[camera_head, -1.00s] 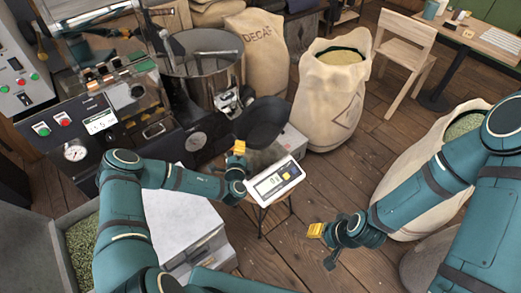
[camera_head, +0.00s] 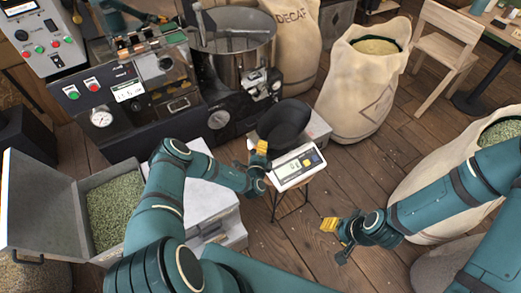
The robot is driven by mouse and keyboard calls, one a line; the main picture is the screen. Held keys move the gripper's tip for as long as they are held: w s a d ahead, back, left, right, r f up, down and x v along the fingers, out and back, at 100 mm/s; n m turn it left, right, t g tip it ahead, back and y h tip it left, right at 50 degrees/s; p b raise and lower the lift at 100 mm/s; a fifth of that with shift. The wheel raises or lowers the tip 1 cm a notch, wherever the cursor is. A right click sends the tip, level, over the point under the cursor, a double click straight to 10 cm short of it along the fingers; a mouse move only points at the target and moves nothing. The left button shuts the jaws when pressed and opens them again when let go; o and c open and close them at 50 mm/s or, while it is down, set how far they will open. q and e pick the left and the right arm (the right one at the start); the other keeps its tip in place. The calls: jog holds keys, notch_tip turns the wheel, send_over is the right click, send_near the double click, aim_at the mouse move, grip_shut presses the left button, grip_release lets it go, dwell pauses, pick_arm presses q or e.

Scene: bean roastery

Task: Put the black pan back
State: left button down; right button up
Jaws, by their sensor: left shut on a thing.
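The black pan (camera_head: 284,121) is in the middle of the head view, over the back of a white scale (camera_head: 294,167) with a lit display. The pan looks tilted, and I cannot tell whether it touches the scale or hangs above it. My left gripper (camera_head: 261,148), with yellow fingertips, is shut on the pan at its near left edge; the grip itself is small and partly hidden. My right gripper (camera_head: 329,225) is apart from the pan, over the floor at lower right. Its fingers are too small to judge.
The scale rests on a small thin-legged stand. A black roaster (camera_head: 215,85) stands behind to the left. An open bin of green beans (camera_head: 114,210) is at left. A bean sack (camera_head: 362,85) and wooden chair (camera_head: 445,60) stand to the right. Floor between is clear.

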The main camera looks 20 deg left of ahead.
pick_arm(q)
jog(key=c, duration=0.8)
grip_release()
jog(key=shift+f, duration=0.1)
jog(key=shift+c, duration=0.2)
